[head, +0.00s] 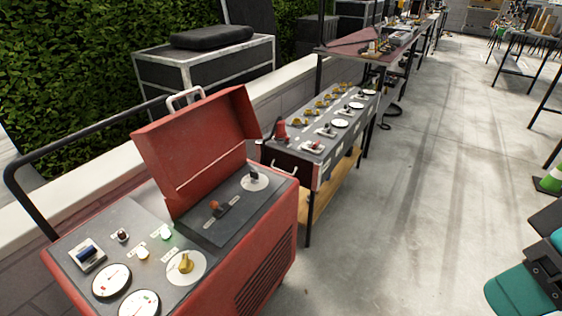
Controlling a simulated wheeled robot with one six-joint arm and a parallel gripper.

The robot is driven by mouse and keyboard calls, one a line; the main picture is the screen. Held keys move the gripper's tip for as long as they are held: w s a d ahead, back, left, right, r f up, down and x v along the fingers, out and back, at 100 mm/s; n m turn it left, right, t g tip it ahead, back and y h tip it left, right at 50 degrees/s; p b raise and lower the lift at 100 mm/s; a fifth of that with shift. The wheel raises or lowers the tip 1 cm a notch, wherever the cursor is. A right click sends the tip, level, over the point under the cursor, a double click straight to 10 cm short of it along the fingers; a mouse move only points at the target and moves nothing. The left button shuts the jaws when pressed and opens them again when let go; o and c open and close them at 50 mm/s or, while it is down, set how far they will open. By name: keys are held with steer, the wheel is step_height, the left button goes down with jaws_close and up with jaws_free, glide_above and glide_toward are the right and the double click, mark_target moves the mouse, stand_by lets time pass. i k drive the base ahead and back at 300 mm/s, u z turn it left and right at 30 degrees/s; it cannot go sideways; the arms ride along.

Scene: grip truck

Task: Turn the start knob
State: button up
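A red machine (266,246) with a dark top panel stands at the lower left. A yellow knob (186,264) sits on a white round plate near the panel's front. A dark knob (254,178) on another white plate sits further back, beside the raised red lid (199,142). An orange-tipped lever (215,207) lies between them. The labels are too small to read, so I cannot tell which knob is the start knob. Teal and dark parts of my arm show at the lower right, apart from the machine. My gripper is not in view.
Two gauges (111,281), lit lamps (166,234) and a blue-black switch (87,254) share the panel. A black handle bar (84,135) runs behind it. A second console (325,130) with several knobs stands beyond.

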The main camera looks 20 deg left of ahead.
mark_target(253, 174)
steer(key=u, duration=0.15)
steer(key=i, duration=0.7)
steer(key=u, duration=0.8)
steer(key=i, duration=0.45)
steer(key=u, duration=0.4)
